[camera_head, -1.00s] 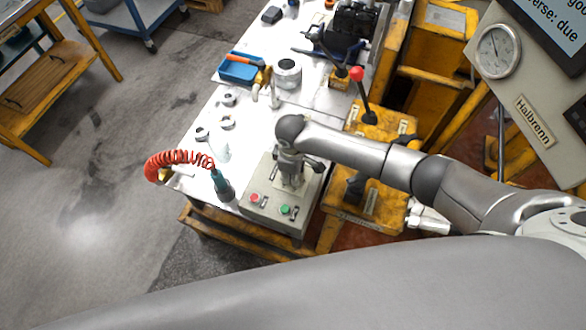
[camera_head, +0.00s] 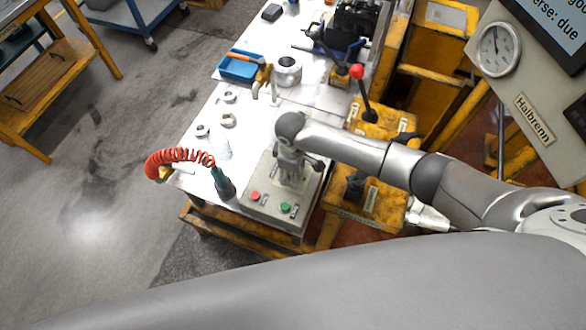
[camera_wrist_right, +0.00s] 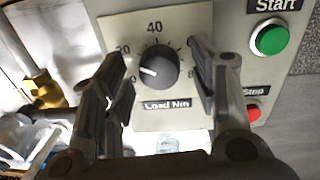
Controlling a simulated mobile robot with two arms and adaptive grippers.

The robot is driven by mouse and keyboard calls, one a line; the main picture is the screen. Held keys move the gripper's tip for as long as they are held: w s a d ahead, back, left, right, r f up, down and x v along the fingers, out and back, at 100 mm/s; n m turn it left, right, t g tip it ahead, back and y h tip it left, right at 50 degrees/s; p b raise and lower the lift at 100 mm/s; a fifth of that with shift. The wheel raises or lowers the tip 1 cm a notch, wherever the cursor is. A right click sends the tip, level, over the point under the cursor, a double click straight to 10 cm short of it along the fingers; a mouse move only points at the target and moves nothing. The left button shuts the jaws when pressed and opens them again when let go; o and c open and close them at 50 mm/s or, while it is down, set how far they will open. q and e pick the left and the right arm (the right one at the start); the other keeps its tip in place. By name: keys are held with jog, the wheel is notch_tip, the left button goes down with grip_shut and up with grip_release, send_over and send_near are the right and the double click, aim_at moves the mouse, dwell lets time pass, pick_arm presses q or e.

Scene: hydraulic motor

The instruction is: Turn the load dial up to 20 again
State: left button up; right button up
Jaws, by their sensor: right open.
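The load dial is a round black knob (camera_wrist_right: 158,68) with a white pointer mark, on a pale panel labelled "Load Nm" in the right wrist view. Its mark points left, between the 0 and the 20. My right gripper (camera_wrist_right: 160,64) is open, with one finger on each side of the knob; I cannot tell whether either finger touches it. In the head view my right gripper (camera_head: 291,172) is over the control box (camera_head: 262,215) at the bench's near end, and hides the dial. My left gripper is not in view.
A green Start button (camera_wrist_right: 271,40) and a red Stop button (camera_wrist_right: 253,112) sit beside the dial. A red coiled hose (camera_head: 180,157) with a dark green nozzle (camera_head: 222,184) is left of the box. A lever with a red knob (camera_head: 357,72) stands behind my arm.

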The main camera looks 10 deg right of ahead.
notch_tip(320, 180, up, 12)
jog(key=shift+s+a, duration=0.15)
jog(key=shift+s, duration=0.15)
dwell(0.7)
